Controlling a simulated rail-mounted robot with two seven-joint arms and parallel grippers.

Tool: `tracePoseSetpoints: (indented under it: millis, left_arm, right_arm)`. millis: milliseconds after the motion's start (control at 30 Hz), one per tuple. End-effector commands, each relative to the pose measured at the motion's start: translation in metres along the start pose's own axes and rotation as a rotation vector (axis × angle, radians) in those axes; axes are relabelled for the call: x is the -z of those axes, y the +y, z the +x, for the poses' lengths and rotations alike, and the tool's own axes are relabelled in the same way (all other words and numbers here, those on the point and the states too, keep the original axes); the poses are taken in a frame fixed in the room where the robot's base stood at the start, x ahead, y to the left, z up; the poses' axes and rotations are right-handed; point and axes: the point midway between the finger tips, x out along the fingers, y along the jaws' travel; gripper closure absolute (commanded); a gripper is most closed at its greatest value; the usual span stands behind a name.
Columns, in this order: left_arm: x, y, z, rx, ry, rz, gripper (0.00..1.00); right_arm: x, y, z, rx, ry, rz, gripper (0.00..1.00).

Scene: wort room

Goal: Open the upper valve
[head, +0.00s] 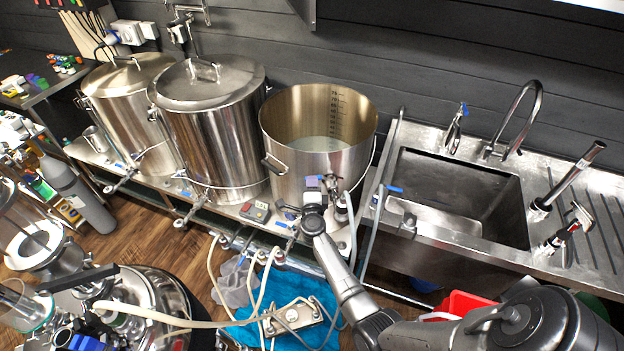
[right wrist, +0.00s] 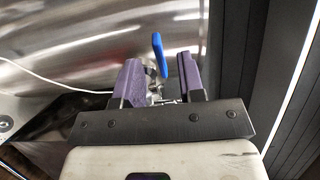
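The open steel kettle (head: 305,178) stands on the bench left of the sink. My right gripper (head: 325,183) is at the lower front of this kettle and covers part of its wall. In the right wrist view, a valve with a blue lever handle (right wrist: 160,55) sits at the steel wall. The lever stands roughly upright in the picture. The purple fingers of the right gripper (right wrist: 157,66) are apart, one on each side of the lever. A gap shows on both sides, and contact cannot be seen. My left gripper is not visible.
Two lidded kettles (head: 214,130) stand to the left. A control box (head: 255,211) sits on the bench edge. Hoses (head: 262,290) hang below, near a blue towel (head: 250,338). A sink (head: 455,205) with faucets lies to the right.

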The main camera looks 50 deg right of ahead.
Motion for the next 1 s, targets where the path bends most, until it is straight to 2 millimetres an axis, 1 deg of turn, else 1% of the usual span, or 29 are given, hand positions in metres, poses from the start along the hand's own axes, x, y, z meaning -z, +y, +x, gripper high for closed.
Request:
tracePoseSetpoints:
  millis: [33, 100, 300, 500, 700, 767, 1000]
  left_arm:
    - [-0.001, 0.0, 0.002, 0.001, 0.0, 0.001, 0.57]
    - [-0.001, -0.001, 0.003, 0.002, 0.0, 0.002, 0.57]
    - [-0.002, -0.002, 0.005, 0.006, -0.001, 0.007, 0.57]
    - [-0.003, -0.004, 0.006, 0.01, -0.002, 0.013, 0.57]
    - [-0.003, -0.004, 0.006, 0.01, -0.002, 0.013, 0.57]
    - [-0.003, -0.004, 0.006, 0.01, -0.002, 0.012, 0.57]
    - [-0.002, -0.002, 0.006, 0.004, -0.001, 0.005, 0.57]
  right_arm:
    - [0.0, 0.0, 0.008, 0.001, 0.001, -0.001, 0.64]
    - [0.0, 0.001, 0.017, 0.001, 0.0, -0.002, 0.64]
    - [0.0, 0.0, 0.031, 0.0, 0.0, -0.001, 0.64]
    - [0.0, 0.0, 0.036, 0.0, 0.0, 0.0, 0.64]
    - [0.0, 0.0, 0.036, 0.0, 0.0, 0.0, 0.64]
    - [0.0, 0.0, 0.036, 0.0, 0.0, 0.0, 0.68]
    - [0.0, 0.0, 0.035, 0.0, 0.0, 0.0, 0.91]
